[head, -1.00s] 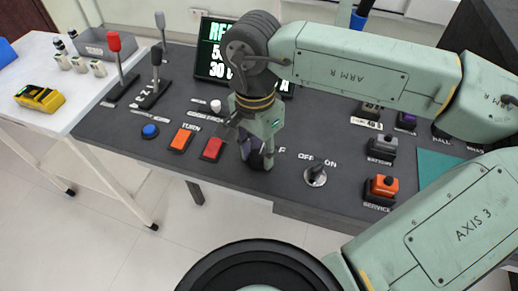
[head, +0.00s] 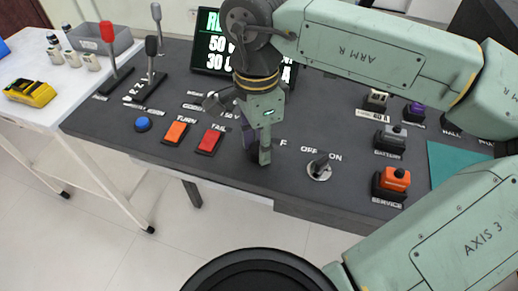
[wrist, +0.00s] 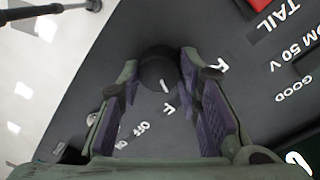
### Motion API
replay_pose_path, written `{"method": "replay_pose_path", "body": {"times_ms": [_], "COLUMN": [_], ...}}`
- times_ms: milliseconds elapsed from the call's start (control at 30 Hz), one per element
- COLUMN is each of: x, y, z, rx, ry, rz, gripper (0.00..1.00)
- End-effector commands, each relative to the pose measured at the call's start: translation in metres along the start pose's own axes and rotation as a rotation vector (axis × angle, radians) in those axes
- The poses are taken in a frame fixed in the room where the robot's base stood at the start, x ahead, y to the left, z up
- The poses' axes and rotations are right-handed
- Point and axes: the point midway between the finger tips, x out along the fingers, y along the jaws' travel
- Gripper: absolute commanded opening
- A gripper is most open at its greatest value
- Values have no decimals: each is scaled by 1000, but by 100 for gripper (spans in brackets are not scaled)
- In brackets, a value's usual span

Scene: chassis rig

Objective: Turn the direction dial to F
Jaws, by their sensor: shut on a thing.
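The direction dial (wrist: 158,70) is a dark round knob near the front edge of the black console, between my fingertips in the wrist view.
An OFF/ON key switch (head: 319,167) stands right of the dial. Red (head: 209,140) and orange (head: 175,132) buttons lie to the left. A lit screen (head: 215,45) stands behind.

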Motion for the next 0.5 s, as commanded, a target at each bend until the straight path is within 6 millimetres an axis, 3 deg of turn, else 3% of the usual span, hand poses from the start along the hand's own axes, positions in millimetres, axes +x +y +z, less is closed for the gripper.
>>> {"method": "replay_pose_path", "body": {"times_ms": [500], "x": [2], "y": [0], "z": [0], "rx": [333], "ry": [-19], "rz": [0], "gripper": [4]}}
